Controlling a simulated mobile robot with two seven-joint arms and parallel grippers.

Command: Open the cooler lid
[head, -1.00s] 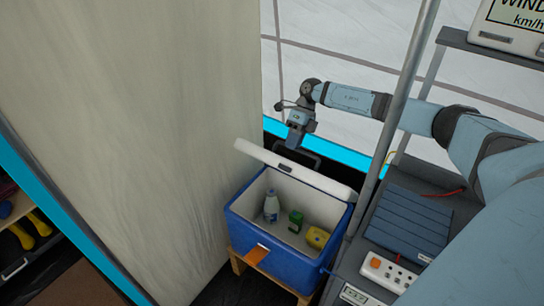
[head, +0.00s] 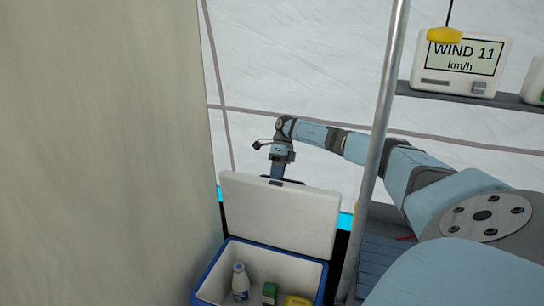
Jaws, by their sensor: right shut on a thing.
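The blue cooler (head: 211,279) stands at the lower middle, its front cut off by the frame's bottom edge. Its white lid (head: 278,218) stands up at the back, its broad inner face showing. The cooler's inside is open to view. My right gripper (head: 281,178) is at the middle of the lid's top edge, shut on the dark handle there. The lid partly hides the fingers and the handle. My left gripper is not in view.
A white bottle (head: 240,281), a green carton (head: 270,294) and a yellow item (head: 298,300) are in the cooler. A pale fabric wall (head: 100,140) is close on the left. A metal pole (head: 384,130) and a shelf with a wind display (head: 462,65) are on the right.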

